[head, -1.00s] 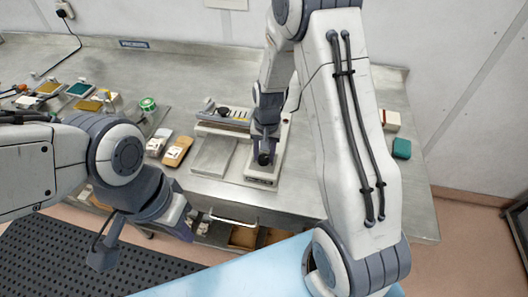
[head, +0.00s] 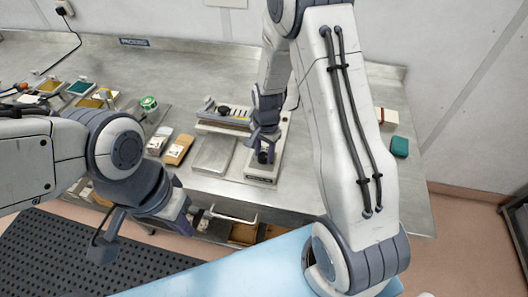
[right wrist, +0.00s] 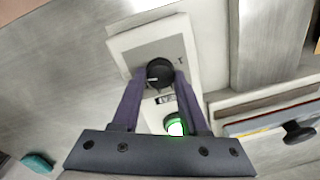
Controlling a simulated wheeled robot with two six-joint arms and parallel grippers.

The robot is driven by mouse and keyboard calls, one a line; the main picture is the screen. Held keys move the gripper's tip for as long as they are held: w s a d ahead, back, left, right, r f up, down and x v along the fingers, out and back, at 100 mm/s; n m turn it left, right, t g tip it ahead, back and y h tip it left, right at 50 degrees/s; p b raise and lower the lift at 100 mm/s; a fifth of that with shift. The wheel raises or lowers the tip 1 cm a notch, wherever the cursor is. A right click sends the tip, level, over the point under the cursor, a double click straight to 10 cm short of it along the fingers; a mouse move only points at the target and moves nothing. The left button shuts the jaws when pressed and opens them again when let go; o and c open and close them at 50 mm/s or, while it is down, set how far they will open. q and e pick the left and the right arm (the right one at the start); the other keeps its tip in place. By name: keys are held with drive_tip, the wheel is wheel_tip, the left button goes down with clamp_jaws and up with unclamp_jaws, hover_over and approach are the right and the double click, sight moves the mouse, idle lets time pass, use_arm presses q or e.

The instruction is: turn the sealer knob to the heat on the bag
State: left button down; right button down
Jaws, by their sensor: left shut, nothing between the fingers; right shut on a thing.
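The sealer (head: 262,171) stands on the steel bench, with a flat plate and a light panel. My right gripper (right wrist: 158,80) is shut on the knob, with one purple finger on each side. The knob also shows under the gripper in the head view (head: 264,157). The dial's printing is too small to read. A brown bag with a white label (head: 178,150) lies left of the sealer. My left gripper (head: 181,218) is shut and empty in front of the bench.
A green-lit button (right wrist: 174,125) glows near the knob. A pale package (head: 157,144) lies beside the brown bag. A green-topped roll (head: 149,103) and several coloured trays stand at the left. A green block (head: 399,147) lies at the right. The back of the bench is clear.

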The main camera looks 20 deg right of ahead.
sight(265, 156)
drive_tip(key=shift+c, duration=2.1)
unclamp_jaws()
wheel_tip(265, 156, up, 11)
drive_tip(key=b, duration=0.1)
drive_tip(key=shift+s+d+f+b, duration=0.15)
drive_tip(key=shift+s+f+b, duration=0.05)
drive_tip(key=shift+b, duration=0.2)
drive_tip(key=s+a+r+n, duration=0.2)
drive_tip(key=s+a+n, duration=0.5)
drive_tip(key=s, duration=0.5)
drive_tip(key=s+a+r+n+b, duration=0.1)
drive_tip(key=s+a+r+n, duration=0.2)
drive_tip(key=s+a+n, duration=0.4)
drive_tip(key=s+n, duration=0.4)
drive_tip(key=shift+s+a+r+n+g+y+b, duration=0.15)
drive_tip(key=shift+s+a+n+g+y+b, duration=0.15)
drive_tip(key=shift+s+a, duration=0.05)
